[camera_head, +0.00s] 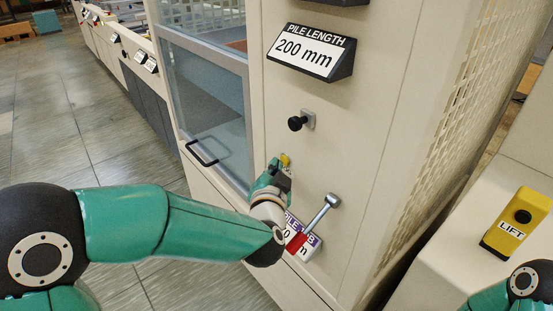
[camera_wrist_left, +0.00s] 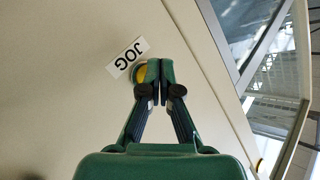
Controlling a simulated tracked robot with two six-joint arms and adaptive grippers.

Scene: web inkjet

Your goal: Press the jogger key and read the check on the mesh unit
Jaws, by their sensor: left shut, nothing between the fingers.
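The jogger key is a small yellow button (camera_head: 285,159) on the cream cabinet front (camera_head: 350,130). In the left wrist view the yellow key (camera_wrist_left: 141,73) sits beside a white JOG label (camera_wrist_left: 128,57), partly covered by a finger. My left gripper (camera_head: 282,168) is shut and empty, its fingertips (camera_wrist_left: 153,68) at the key. I cannot tell whether they touch or press it. The cabinet's right side is a perforated mesh panel (camera_head: 475,110). No check reading that I can identify shows. My right arm shows at the lower right; its gripper is out of view.
Above the key are a black knob (camera_head: 299,122) and a PILE LENGTH 200 mm sign (camera_head: 312,51). Below is a red-handled lever (camera_head: 317,222) over a partly hidden sign (camera_head: 309,250). A glass door (camera_head: 205,100) is left. A yellow LIFT box (camera_head: 517,221) is right.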

